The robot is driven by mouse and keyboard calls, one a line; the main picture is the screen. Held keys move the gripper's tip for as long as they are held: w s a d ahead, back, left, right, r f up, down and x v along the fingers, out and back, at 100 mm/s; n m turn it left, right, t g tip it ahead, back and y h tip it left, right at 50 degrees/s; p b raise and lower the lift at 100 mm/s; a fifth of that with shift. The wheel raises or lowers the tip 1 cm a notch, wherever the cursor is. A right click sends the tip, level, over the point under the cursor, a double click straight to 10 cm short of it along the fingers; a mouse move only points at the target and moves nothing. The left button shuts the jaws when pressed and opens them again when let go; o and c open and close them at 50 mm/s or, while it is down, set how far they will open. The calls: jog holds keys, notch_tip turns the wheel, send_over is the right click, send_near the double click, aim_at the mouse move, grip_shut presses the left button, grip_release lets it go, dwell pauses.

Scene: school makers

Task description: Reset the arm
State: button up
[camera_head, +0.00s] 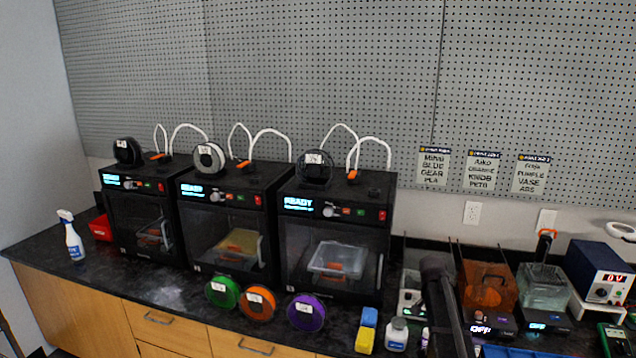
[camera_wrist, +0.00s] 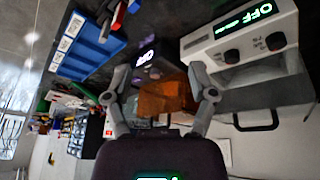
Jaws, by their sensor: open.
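My gripper (camera_wrist: 162,90) shows in the wrist view with its two grey fingers spread apart. Nothing is held between them. An orange translucent box (camera_wrist: 166,97) shows beyond the gap between the fingers, apart from them as far as I can tell. In the head view, my dark arm (camera_head: 442,305) rises at the lower right in front of the counter. My gripper's fingertips cannot be made out there.
Three black 3D printers (camera_head: 232,225) stand on the dark counter (camera_head: 165,292). Green (camera_head: 222,292), orange (camera_head: 258,303) and purple (camera_head: 306,312) spools stand before them. A spray bottle (camera_head: 71,238) is at left. An orange-walled device (camera_head: 487,285) and a blue power supply (camera_head: 598,272) are right.

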jog(key=s+a+f+n+y+b, duration=0.2)
jog(key=s+a+n, duration=0.3)
jog(key=s+a, duration=0.5)
jog(key=s+a+f+n+g+y+b, duration=0.1)
jog(key=s+a+f+n+b, duration=0.1)
jog(key=s+a+n, duration=0.4)
jog(key=s+a+f, duration=0.1)
jog(key=s+a, duration=0.3)
jog(key=s, duration=0.4)
jog(key=shift+s+a+f+g+y, duration=0.2)
jog(key=shift+a+f+g+y, duration=0.1)
jog(key=shift+f+y, duration=0.1)
jog(key=c, duration=0.3)
jog(key=shift+c, duration=0.2)
